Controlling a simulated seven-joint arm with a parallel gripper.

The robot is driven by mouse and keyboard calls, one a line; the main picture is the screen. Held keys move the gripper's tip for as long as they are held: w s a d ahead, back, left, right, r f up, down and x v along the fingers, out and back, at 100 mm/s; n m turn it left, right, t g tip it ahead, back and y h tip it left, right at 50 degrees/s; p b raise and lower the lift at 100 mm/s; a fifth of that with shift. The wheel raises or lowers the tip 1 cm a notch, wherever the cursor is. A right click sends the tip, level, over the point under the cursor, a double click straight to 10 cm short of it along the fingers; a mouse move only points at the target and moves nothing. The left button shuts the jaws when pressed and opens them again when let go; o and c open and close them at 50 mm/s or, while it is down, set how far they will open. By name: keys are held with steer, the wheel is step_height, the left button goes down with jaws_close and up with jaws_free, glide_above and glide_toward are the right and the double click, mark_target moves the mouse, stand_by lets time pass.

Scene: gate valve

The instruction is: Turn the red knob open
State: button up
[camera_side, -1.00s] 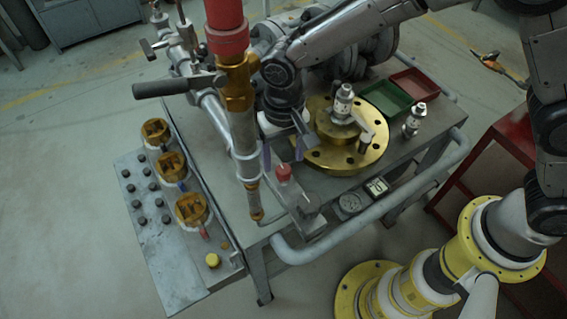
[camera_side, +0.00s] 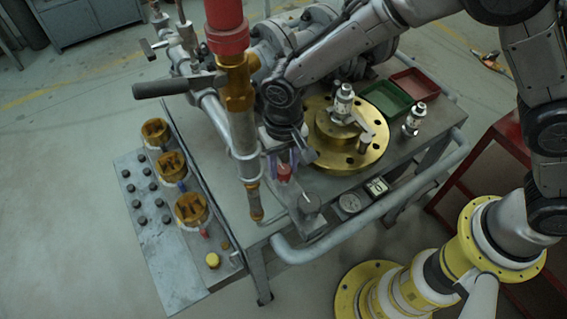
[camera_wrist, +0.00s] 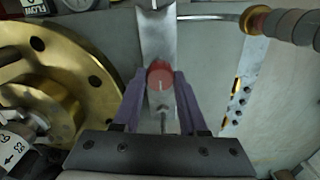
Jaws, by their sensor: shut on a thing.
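The red knob (camera_side: 284,172) sits on a grey fitting near the front of the cart top. In the wrist view the two purple fingers of my gripper (camera_wrist: 160,88) are shut on the knob's sides. The far side of the knob is partly hidden by the fingers in the side view.
A vertical pipe with a red section (camera_side: 226,30) and dark lever stands just left of my gripper. A brass flange (camera_side: 372,150) is close on the right. Green (camera_side: 386,98) and red trays (camera_side: 414,82) are behind.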

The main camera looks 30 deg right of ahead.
jaws_close()
steer(key=n, duration=0.3)
steer(key=shift+n, duration=0.4)
steer(key=n, duration=0.5)
steer(key=shift+n, duration=0.3)
steer(key=n, duration=0.4)
steer(key=shift+r+n, duration=0.1)
steer(key=shift+n, duration=2.2)
steer(key=o, duration=1.1)
jaws_free()
